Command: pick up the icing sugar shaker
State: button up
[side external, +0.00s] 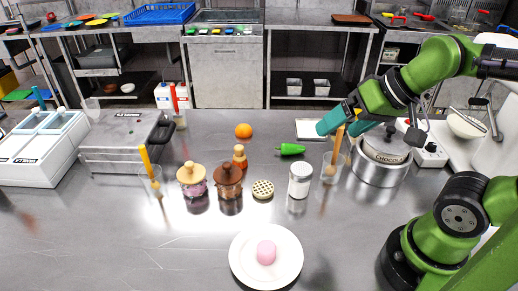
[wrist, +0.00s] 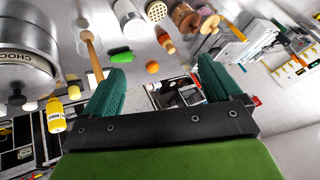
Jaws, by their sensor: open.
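The icing sugar shaker appears to be the white jar with a grey top (side external: 300,180), standing upright on the steel table right of centre. The wrist view shows it at the top edge (wrist: 127,14), partly cut off. My gripper (side external: 341,124) is open and empty, above the table at the right, behind and to the right of the shaker and close to the chocolate pot. In the wrist view my gripper's teal fingers are wide apart (wrist: 161,70), with the shaker well beyond them. The shaker is apart from my gripper.
A glass (side external: 329,172) holding a wooden-handled tool stands right of the shaker, near the chocolate pot (side external: 378,173). A perforated tan disc (side external: 263,189), a pink jar (side external: 192,183) and a brown jar (side external: 228,181) stand left. A green pepper (side external: 290,149) lies behind; a white plate (side external: 242,262) is in front.

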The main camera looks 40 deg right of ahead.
aim_at(304, 170)
jog(key=w+d+f+g+h, duration=0.1)
jog(key=w+f+g+h, duration=0.1)
jog(key=w+f+g, duration=0.6)
jog(key=shift+t, duration=0.4)
jog(key=f, duration=1)
jog(key=shift+w+d+f, duration=0.1)
jog(key=shift+w+d, duration=0.05)
jog(key=shift+w, duration=0.25)
jog(key=shift+w+f, duration=0.2)
jog(key=shift+f, duration=1.2)
jog(key=shift+w+f, duration=0.2)
jog(key=shift+f, duration=1.15)
jog(key=c, duration=1.2)
